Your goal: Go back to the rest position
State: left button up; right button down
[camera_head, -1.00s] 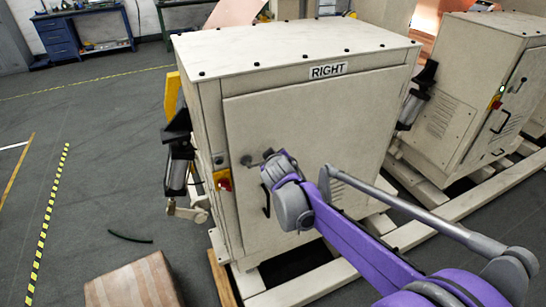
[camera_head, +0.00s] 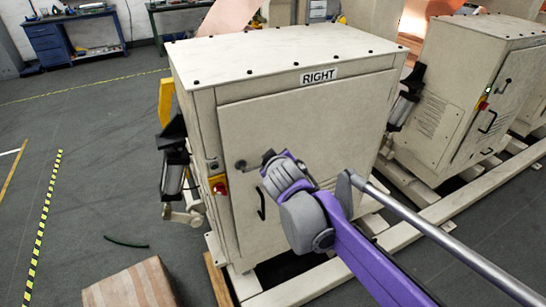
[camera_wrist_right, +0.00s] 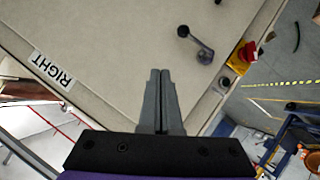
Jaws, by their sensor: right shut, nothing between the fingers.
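My right gripper (camera_wrist_right: 160,78) is shut and empty in the right wrist view, its two grey fingers side by side in front of the cabinet's door. In the head view my right arm comes in from the lower right, and its wrist hides part of the door; the fingers are hard to make out there. The beige cabinet marked RIGHT (camera_head: 238,110) has a dark crank handle (camera_wrist_right: 196,44) on its door. I cannot tell the exact gap between fingers and door. My left gripper is not in view.
A red and yellow switch (camera_head: 219,185) sits on the cabinet's left corner. A brown box (camera_head: 130,288) stands on the floor at lower left. A second cabinet (camera_head: 455,90) stands at right on pale beams (camera_head: 480,182). The grey floor at left is mostly clear.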

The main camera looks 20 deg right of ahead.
dwell(0.3)
jog(key=s+a+f+m+g+y, duration=0.1)
jog(key=s+a+f+m+g, duration=0.1)
jog(key=s+f, duration=0.6)
jog(key=s+a+f+m+g+y, duration=0.1)
jog(key=s+a+f+g, duration=0.3)
jog(key=s+f, duration=0.5)
jog(key=s+a+y, duration=0.1)
jog(key=s, duration=0.7)
jog(key=shift+s+f+m+y, duration=0.25)
jog(key=shift+s+m+y, duration=0.05)
jog(key=shift+m, duration=0.1)
jog(key=c, duration=1.6)
grip_release()
